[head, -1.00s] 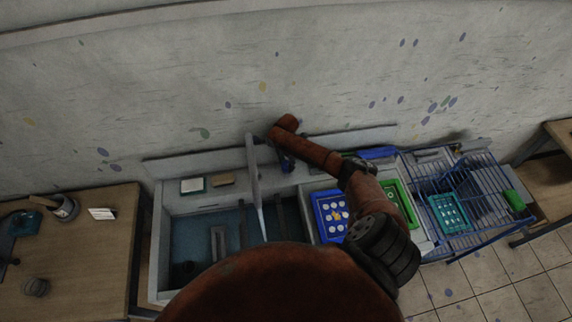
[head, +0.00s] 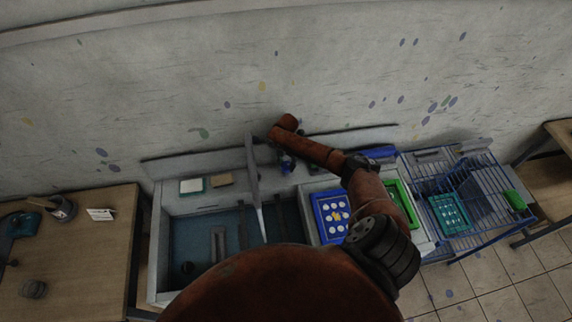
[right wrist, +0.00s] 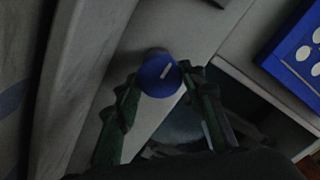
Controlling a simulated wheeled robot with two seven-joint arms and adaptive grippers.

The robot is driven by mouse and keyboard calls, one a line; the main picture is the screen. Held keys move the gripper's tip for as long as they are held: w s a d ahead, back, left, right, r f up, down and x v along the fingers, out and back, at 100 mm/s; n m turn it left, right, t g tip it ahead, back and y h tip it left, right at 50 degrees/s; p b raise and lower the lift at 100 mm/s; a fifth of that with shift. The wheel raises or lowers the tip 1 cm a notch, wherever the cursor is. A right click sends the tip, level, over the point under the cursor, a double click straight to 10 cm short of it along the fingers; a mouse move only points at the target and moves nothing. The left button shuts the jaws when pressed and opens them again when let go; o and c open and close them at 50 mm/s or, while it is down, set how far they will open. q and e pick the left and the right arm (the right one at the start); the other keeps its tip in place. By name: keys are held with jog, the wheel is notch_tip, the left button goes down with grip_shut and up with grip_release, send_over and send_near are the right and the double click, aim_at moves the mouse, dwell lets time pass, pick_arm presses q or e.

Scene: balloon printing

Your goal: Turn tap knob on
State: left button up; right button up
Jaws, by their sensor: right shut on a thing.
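The blue round tap knob (right wrist: 158,76) with a pale line mark sits between the fingers of my right gripper (right wrist: 157,82) in the right wrist view. The gripper is shut on it. In the head view the knob (head: 287,166) is a small blue spot at my right gripper (head: 284,159), beside the tap. The grey tap (head: 252,170) reaches over the sink basin (head: 190,237). A pale narrow shape shows at its lower end; I cannot tell whether it is water. My left gripper is not in view.
A blue tray (head: 318,222) and a green tray (head: 405,199) lie right of the basin, partly behind my right arm. A blue wire rack (head: 470,238) stands further right. A wooden table (head: 85,265) is at left. The wall (head: 330,75) is close behind the sink.

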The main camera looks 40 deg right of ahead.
aim_at(286, 164)
jog(key=shift+w+d+r, duration=0.15)
jog(key=shift+d+r, duration=0.1)
jog(key=shift+d, duration=0.15)
jog(key=o, duration=1.2)
jog(key=shift+a+f, duration=0.1)
jog(key=shift+f, duration=0.05)
jog(key=shift+c, duration=0.2)
jog(key=shift+a, duration=0.15)
notch_tip(286, 164, up, 12)
